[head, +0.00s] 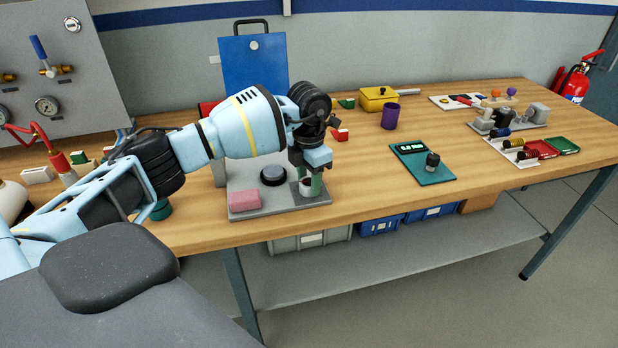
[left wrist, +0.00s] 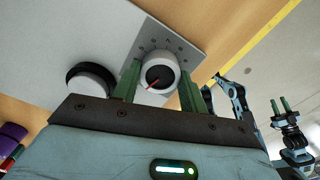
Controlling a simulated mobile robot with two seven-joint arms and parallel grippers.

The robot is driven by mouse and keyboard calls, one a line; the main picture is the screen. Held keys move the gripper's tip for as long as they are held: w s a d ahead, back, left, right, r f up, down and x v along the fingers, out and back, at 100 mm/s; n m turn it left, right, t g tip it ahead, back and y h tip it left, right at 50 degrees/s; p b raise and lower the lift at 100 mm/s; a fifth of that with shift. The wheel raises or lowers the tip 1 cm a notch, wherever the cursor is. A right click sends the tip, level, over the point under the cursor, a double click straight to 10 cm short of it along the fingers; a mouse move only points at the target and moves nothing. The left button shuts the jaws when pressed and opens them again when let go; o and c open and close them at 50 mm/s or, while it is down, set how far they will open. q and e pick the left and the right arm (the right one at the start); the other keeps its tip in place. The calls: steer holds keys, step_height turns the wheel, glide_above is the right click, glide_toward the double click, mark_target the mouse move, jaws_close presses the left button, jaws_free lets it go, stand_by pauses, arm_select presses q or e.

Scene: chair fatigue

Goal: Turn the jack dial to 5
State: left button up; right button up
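The jack dial is a white knob (head: 306,184) with a dark face on a grey plate at the front right of the grey fixture (head: 280,208). My right gripper (left wrist: 280,104) shows in the left wrist view, fingers apart and empty, away from the table.
A teal meter (head: 422,163) lies to the right, with clear wooden bench (head: 365,180) between.

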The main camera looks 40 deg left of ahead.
arm_select(q)
steer(key=shift+c, duration=0.8)
steer(key=shift+m, duration=0.3)
steer(key=m, duration=0.2)
steer(key=shift+m, duration=0.4)
steer(key=m, duration=0.5)
steer(key=shift+b, duration=0.3)
steer(key=m, duration=0.5)
steer(key=shift+m+b, duration=0.4)
steer(key=m, duration=0.3)
arm_select(e)
steer(key=shift+s+a+f, duration=0.1)
steer(key=shift+s+f, duration=0.2)
steer(key=shift+f, duration=0.3)
steer(key=shift+s+f, duration=0.25)
steer(key=shift+f, duration=0.3)
arm_select(q)
steer(key=shift+m+b, duration=0.3)
steer(key=shift+m, duration=0.1)
arm_select(e)
steer(key=shift+s+g, duration=0.25)
steer(key=shift+g, duration=0.05)
